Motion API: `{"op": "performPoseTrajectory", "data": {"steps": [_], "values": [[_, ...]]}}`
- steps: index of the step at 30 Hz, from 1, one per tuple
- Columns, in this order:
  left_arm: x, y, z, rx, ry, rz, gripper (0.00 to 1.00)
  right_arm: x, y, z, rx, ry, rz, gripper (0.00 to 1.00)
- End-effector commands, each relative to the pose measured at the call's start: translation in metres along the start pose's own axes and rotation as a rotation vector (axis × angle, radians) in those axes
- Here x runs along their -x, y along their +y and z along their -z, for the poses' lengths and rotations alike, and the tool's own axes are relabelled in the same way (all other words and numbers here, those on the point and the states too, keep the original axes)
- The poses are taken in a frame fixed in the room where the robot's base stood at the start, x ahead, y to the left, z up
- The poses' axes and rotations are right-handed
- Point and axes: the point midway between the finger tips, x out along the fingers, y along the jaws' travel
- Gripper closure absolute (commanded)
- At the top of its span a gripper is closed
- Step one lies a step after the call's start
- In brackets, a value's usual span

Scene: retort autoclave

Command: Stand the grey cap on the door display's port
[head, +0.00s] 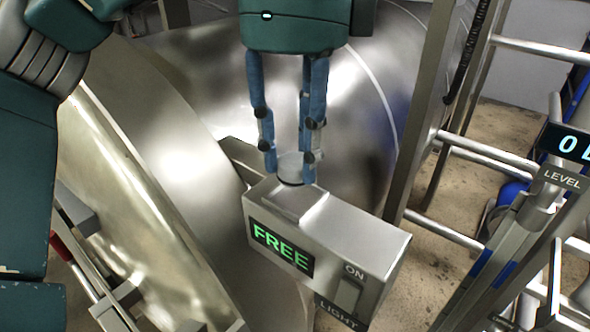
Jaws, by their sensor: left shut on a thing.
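The door display (345,232) is a grey metal box with a green "FREE" screen and an "ON" switch on its front. My left gripper (291,178) points down above the back left of the box, its blue fingers shut on the grey cap (290,163). The cap is upright between the fingertips, partly covered by them. A dark ring shows at its lower edge, just behind the raised block on the box top. The port is hidden under the cap or not distinguishable. I cannot tell whether the cap touches the box. My right gripper is not in view.
The large round metal door (150,150) fills the left and middle behind the display. A metal post (425,110) and rails (490,152) stand to the right. A "LEVEL" display (566,148) is at the right edge. A red-handled rod (70,255) is at lower left.

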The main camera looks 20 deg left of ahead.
Motion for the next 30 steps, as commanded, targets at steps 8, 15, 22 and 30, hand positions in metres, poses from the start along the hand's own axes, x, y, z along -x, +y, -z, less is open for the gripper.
{"op": "performPoseTrajectory", "data": {"steps": [8, 15, 22, 30], "values": [[-0.033, 0.000, 0.000, -0.002, 0.001, -0.002, 0.86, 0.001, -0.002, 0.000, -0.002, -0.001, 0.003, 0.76], [-0.036, 0.000, 0.000, 0.000, 0.001, 0.001, 0.86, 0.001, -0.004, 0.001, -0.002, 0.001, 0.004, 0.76], [-0.037, 0.000, 0.000, -0.001, 0.001, 0.000, 0.50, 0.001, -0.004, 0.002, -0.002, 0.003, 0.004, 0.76], [-0.037, 0.000, 0.000, -0.001, 0.000, 0.000, 0.49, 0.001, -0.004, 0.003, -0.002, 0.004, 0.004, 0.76]]}}
